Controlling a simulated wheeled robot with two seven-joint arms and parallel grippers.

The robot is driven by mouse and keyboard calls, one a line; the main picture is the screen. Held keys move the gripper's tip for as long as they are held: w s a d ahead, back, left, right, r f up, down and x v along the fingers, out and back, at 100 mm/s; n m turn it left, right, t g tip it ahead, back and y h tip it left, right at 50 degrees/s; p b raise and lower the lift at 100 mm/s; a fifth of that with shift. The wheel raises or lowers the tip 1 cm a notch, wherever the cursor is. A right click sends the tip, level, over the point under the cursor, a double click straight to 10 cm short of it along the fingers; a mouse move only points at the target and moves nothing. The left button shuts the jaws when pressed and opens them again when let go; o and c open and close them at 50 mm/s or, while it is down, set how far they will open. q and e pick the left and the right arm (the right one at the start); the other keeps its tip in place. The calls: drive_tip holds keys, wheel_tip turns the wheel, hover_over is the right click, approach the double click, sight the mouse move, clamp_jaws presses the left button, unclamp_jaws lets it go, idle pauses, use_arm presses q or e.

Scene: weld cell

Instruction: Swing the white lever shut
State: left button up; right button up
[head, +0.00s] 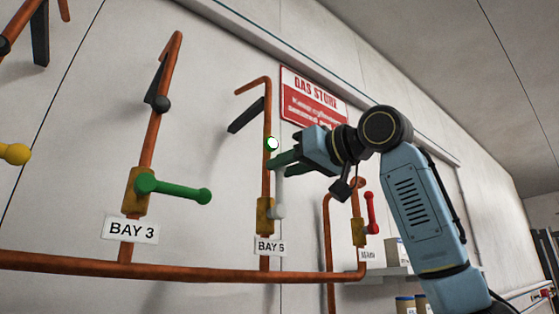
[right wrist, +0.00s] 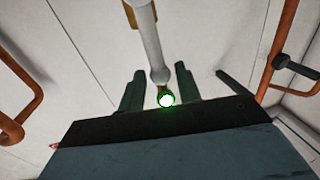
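The white lever is on the yellow-brass valve (head: 265,215) above the BAY 5 sign. In the head view its pale hub (head: 278,211) shows, and my right gripper (head: 280,160) hides much of the rest. In the right wrist view the white lever (right wrist: 150,45) runs from the valve (right wrist: 138,12) to a ball end. My right gripper (right wrist: 160,88) is open, its two dark green fingers standing on either side of the ball end with gaps visible. A bright white spot with a green rim shows near the fingers. My left gripper is not in view.
The BAY 3 valve with its green lever (head: 175,189) is to the left, and a yellow knob (head: 15,153) is at the far left. A red lever (head: 371,213) is to the right. Orange vertical pipes and a horizontal pipe (head: 190,268) run along the wall.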

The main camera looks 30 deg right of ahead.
drive_tip(key=shift+x, duration=1.1)
drive_tip(key=shift+s, duration=0.1)
clamp_jaws()
drive_tip(key=shift+s+d, duration=0.1)
